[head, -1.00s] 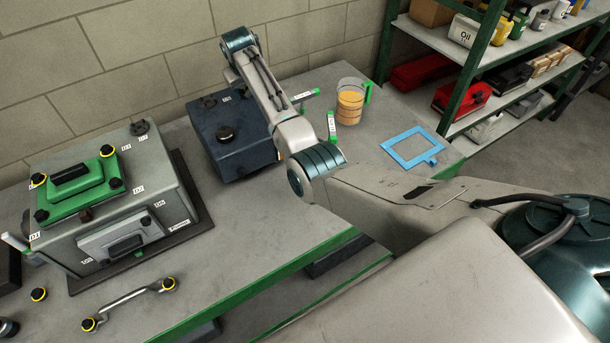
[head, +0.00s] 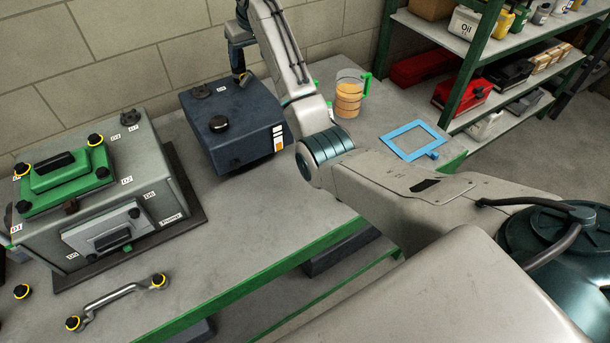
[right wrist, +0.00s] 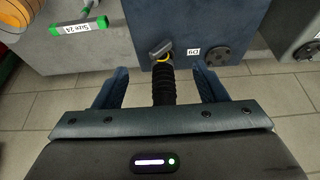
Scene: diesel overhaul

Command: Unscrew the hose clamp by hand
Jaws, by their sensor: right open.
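The hose clamp (right wrist: 160,47) shows in the right wrist view as a grey thumb piece beside a yellow ring, at the end of a black ribbed hose (right wrist: 163,88). The hose meets the dark blue tank (head: 225,140) there, near a label D9 (right wrist: 193,51). My right gripper (right wrist: 161,70) is open. Its two blue fingers stand on either side of the hose, apart from it, with the tips just short of the clamp. In the head view my right gripper (head: 241,72) points down at the tank's back edge, where the clamp is hidden. My left gripper is out of view.
A grey engine block (head: 140,180) with a green cover (head: 68,180) stands left of the tank. A metal pipe (head: 115,298) lies in front. A jug (head: 348,95) and a blue frame (head: 412,141) are at right. The middle bench front is clear.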

